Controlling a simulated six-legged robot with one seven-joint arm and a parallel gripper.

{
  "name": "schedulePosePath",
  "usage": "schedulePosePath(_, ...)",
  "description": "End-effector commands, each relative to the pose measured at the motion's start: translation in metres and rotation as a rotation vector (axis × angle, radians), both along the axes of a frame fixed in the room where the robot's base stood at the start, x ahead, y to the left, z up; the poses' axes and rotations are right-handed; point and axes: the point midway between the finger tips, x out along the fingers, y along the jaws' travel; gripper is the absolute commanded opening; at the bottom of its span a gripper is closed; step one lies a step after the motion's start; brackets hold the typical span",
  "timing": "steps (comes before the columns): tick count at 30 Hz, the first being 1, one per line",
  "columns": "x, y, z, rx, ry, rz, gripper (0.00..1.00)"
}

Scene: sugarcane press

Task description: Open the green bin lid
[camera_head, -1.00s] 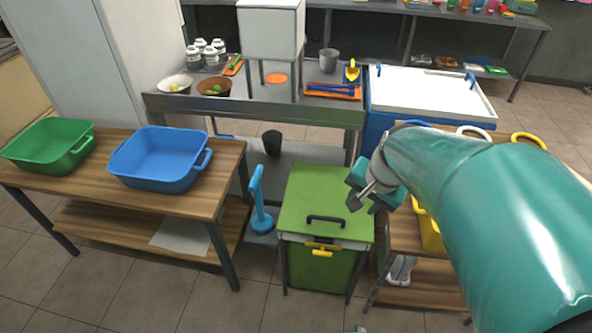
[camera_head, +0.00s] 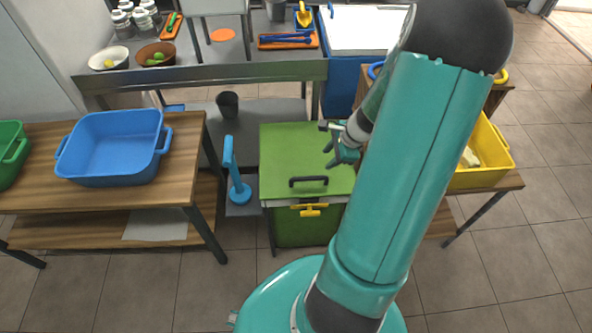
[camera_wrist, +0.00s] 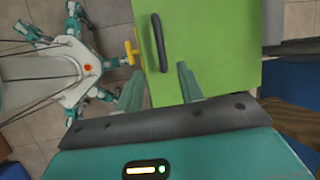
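The green bin (camera_head: 300,228) stands on the floor with its flat green lid (camera_head: 285,150) shut. A black bar handle (camera_head: 308,181) sits near the lid's front edge, with a yellow latch (camera_head: 310,210) on the front below it. My gripper (camera_head: 333,143) is over the lid's right side, behind the handle in the head view. In the wrist view my gripper (camera_wrist: 160,85) is open and empty. Its two fingers are apart, with the black handle (camera_wrist: 160,42) beyond them and between their lines. The yellow latch (camera_wrist: 131,52) shows left of the handle.
A wooden table (camera_head: 184,165) with a blue basin (camera_head: 110,148) stands to the left. A blue plunger-like tool (camera_head: 236,175) stands beside the bin. A metal counter (camera_head: 200,78) is behind. A yellow crate (camera_head: 490,155) sits on a wooden table at right. Floor in front is clear.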

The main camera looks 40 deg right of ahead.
Motion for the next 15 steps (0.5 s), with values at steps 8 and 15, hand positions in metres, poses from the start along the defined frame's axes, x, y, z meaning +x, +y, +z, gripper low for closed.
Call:
schedulePosePath(8,-0.009,-0.007,-0.018,0.017,0.003,-0.045,0.38)
schedulePosePath(15,0.003,0.001,-0.055,0.019,0.003,-0.045,0.38)
